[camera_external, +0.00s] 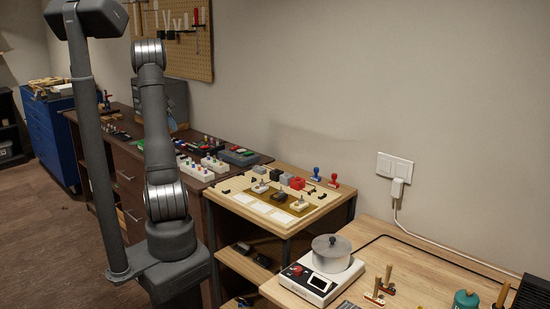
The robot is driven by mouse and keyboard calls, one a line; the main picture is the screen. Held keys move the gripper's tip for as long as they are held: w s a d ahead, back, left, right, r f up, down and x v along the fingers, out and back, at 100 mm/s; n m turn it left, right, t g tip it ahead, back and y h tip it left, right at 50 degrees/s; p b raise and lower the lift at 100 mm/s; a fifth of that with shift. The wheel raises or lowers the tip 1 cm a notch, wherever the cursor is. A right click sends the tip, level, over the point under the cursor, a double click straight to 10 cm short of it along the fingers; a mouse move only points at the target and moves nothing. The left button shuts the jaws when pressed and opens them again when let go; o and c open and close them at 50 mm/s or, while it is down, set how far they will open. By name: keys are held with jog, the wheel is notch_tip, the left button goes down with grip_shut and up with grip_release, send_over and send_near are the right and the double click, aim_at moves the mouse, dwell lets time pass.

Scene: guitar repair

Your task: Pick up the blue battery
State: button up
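I cannot make out a blue battery for certain in the external view. A blue-topped, stamp-like piece (316,174) stands at the back of the light wooden bench, and it does not look like a battery. My arm rises at the left of the view, and its upper part bends away from the camera. I cannot make out my gripper; it seems hidden behind the arm or the grey post. Whether it holds anything does not show.
The light wooden bench (336,196) holds several small parts. A dark cabinet (122,160) carries trays of coloured pieces. At the front right table, a silver pot (332,254) sits on a white device (311,284). A blue drawer cabinet (50,136) stands far left.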

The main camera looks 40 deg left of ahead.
send_near(193, 166)
jog(key=shift+w+f+m, duration=0.2)
jog(key=shift+w+f, duration=0.05)
jog(key=shift+w, duration=0.25)
jog(key=shift+w+f+m, duration=0.2)
jog(key=shift+w, duration=0.3)
jog(key=shift+s+x, duration=0.15)
jog(key=shift+x, duration=1.2)
jog(key=shift+s+x, duration=0.1)
jog(key=shift+x, duration=1.25)
jog(key=shift+c, duration=0.5)
grip_shut()
